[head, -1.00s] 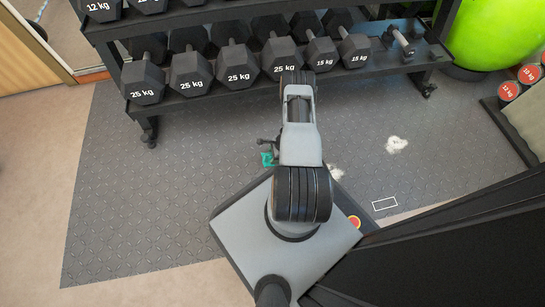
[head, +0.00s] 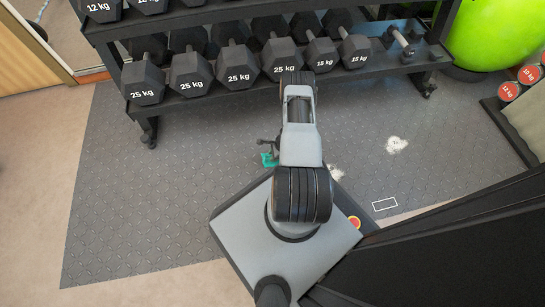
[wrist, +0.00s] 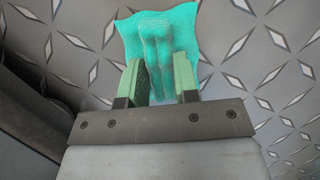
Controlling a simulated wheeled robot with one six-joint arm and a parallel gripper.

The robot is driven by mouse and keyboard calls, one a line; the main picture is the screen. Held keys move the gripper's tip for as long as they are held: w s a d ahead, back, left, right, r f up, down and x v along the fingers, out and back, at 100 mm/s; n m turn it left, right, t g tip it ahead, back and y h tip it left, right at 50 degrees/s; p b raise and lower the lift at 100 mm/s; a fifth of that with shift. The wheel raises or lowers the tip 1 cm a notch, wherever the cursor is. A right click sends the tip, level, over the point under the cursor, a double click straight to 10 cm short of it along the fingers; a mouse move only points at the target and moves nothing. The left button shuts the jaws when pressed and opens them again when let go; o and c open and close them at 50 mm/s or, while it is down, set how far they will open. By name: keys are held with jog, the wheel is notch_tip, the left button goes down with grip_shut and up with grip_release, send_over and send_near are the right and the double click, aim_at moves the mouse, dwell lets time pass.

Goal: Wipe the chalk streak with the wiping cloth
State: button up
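The teal wiping cloth (wrist: 214,28) lies in front of my gripper (wrist: 159,68) in the wrist view, its edges spread and a ridged fold raised in its middle. The two green fingers stand on either side of this fold; whether they press on it I cannot tell. In the head view the cloth (head: 270,160) is a small teal patch beside my arm, under the dark gripper (head: 268,148), low over the floor. A white chalk mark (head: 396,145) is on the floor to the right. Another white patch (head: 335,173) shows right beside my arm, partly hidden.
A black rack (head: 215,99) of dumbbells stands along the back. A green ball (head: 490,35) and red-ended weights (head: 510,91) are at the right. A white rectangle outline (head: 384,204) marks the tiles. The grey tiled floor (head: 130,190) at left is clear.

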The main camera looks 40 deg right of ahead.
jog(key=c, duration=0.5)
jog(key=shift+o, duration=0.2)
jog(key=shift+r+p, duration=2.65)
jog(key=shift+r, duration=0.9)
